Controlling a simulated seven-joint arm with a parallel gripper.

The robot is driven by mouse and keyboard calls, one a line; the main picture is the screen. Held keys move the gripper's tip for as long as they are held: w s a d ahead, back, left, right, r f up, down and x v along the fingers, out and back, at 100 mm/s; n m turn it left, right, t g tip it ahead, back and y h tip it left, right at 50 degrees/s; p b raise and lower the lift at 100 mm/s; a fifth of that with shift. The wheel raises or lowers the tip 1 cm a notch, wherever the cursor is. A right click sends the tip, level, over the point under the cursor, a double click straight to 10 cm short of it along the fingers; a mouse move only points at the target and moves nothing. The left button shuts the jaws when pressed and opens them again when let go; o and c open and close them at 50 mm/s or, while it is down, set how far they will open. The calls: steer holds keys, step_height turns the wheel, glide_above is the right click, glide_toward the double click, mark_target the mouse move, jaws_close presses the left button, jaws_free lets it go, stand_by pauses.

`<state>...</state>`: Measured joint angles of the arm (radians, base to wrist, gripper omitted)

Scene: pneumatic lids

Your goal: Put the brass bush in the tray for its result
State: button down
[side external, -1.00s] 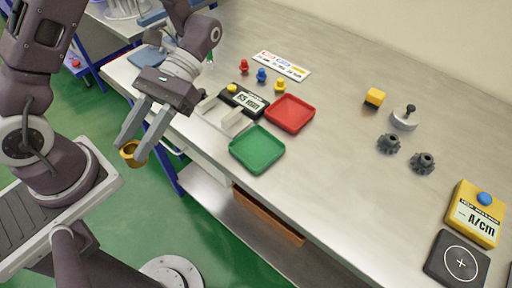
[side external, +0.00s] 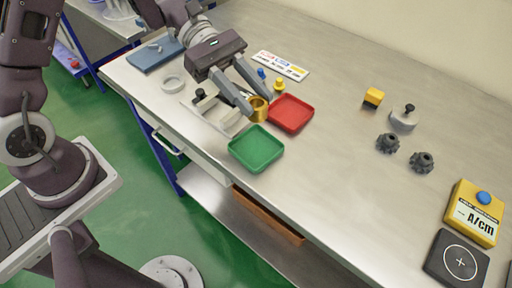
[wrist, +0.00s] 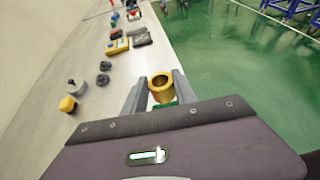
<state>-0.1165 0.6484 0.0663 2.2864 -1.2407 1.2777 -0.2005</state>
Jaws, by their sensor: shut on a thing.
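The brass bush (side external: 258,112), a short golden ring, is held upright between the fingertips of my gripper (side external: 258,104). It also shows in the wrist view (wrist: 162,96), its open bore facing the camera, with a finger on each side. The green tray (side external: 256,167) lies just in front of the bush in the side view. The red tray (side external: 301,125) lies just to its right. Both trays look empty. A sliver of green shows below the bush in the wrist view. The bush appears above the bench; its exact height is unclear. My gripper hides most of the mm display gauge.
Grey gauge jaws (side external: 218,118) stand left of the bush. A pale ring (side external: 173,83) and a blue plate (side external: 155,54) lie further left. A label strip (side external: 281,66) and small coloured pegs are behind. Dark gears (side external: 421,162) and a yellow tester (side external: 474,213) stand right.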

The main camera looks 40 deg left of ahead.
mark_target(252, 146)
step_height(252, 146, down, 11)
stand_by(0.3)
steer(key=c, duration=1)
jaws_free()
steer(key=shift+f, duration=0.1)
